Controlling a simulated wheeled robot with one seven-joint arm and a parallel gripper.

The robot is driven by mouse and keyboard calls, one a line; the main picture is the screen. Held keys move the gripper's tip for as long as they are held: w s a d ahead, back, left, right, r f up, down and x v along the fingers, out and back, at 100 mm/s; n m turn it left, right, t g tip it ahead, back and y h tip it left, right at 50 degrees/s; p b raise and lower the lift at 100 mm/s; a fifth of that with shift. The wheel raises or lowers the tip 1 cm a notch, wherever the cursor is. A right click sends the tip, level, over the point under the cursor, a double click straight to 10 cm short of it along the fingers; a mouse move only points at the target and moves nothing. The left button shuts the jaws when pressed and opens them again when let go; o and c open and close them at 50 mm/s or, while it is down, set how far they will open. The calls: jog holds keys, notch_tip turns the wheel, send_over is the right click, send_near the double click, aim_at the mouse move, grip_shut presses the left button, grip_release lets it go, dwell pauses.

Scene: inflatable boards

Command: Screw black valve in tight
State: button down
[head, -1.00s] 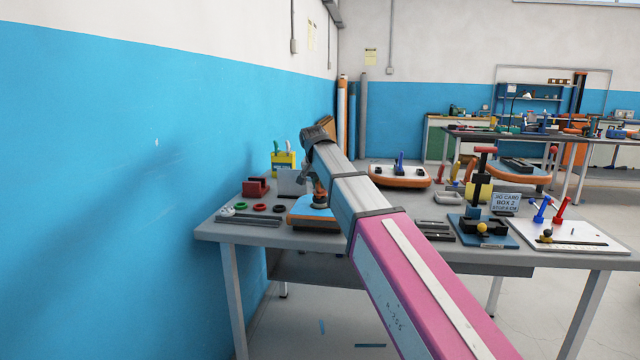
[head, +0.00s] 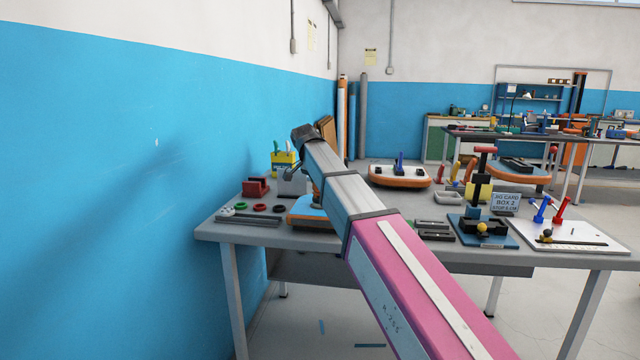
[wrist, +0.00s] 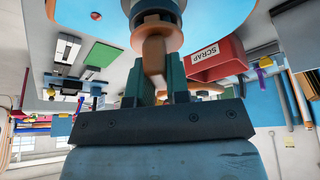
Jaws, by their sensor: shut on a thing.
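In the wrist view my gripper (wrist: 156,88) is shut on an orange-tan grip piece (wrist: 153,50). This piece joins a round dark and grey fitting (wrist: 152,8) at the top edge, set against a blue surface. I cannot tell how far the black valve is seated, as the piece and the picture's edge hide it. In the head view the small blue board with an orange rim (head: 304,210) lies on the near table. My arm covers its right part, and my gripper is hidden there.
A red SCRAP bin (wrist: 214,58) shows in the wrist view. The blue wall stands close on the left.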

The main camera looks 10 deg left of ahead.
jog(key=shift+m, duration=0.5)
jog(key=shift+m+g+h, duration=0.5)
jog(key=shift+m+g, duration=0.3)
jog(key=shift+m, duration=1)
jog(key=shift+w+m, duration=0.1)
jog(key=shift+m, duration=0.5)
jog(key=shift+m+g+h, duration=0.3)
jog(key=shift+m+g, duration=0.3)
jog(key=shift+m, duration=0.5)
jog(key=c, duration=1)
grip_release()
